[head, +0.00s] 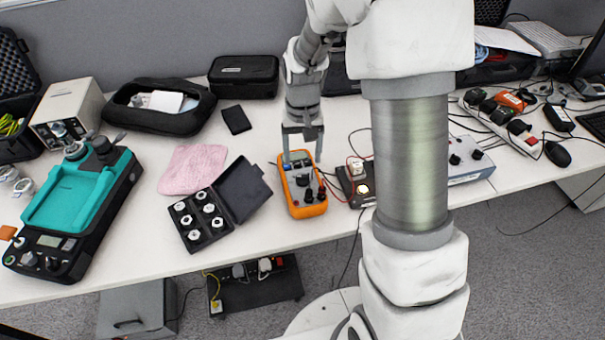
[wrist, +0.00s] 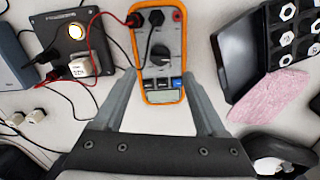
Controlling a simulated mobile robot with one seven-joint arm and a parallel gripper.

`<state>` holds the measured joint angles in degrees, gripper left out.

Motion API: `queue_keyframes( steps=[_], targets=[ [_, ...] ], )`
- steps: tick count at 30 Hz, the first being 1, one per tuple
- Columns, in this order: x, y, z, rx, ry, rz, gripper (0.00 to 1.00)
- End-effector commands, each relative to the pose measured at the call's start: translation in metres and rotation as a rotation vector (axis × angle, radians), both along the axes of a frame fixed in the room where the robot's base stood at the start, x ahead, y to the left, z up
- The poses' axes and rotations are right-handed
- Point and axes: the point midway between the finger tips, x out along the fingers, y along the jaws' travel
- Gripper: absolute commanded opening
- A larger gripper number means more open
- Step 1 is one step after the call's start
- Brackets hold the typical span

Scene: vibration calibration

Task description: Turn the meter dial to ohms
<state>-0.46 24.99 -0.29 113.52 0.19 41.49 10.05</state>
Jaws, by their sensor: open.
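The orange multimeter (head: 303,192) lies on the white table in the middle of the head view. Its dial sits at about the middle of its face. In the wrist view the meter (wrist: 148,84) is at the top centre, with its grey dial (wrist: 158,53) in clear sight and its display toward me. Leads are plugged in at the dial's far side. The mark that the dial points at is too small to read. My gripper (head: 302,158) is open and empty over the meter's display end. In the wrist view its two fingers (wrist: 163,88) straddle the display end, apart from the dial.
A black case of white fittings (head: 203,218) lies left of the meter, with a pink cloth (head: 193,168) behind it. A black box with a lit round button (head: 362,189) and red and black leads stands close to the meter's right. A teal and black device (head: 75,205) stands further left.

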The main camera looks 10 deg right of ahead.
Motion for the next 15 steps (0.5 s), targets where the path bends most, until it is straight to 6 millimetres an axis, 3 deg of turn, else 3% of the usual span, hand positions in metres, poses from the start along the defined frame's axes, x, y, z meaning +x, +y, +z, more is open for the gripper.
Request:
queue_keyframes(
  steps=[1, 6, 15],
  targets=[
    [-0.001, 0.0, -0.014, 0.0, 0.004, 0.0, 0.74],
    [-0.001, 0.0, -0.045, 0.0, 0.004, 0.0, 0.74],
    [0.0, 0.0, -0.067, 0.0, -0.001, 0.0, 0.74]
  ],
)
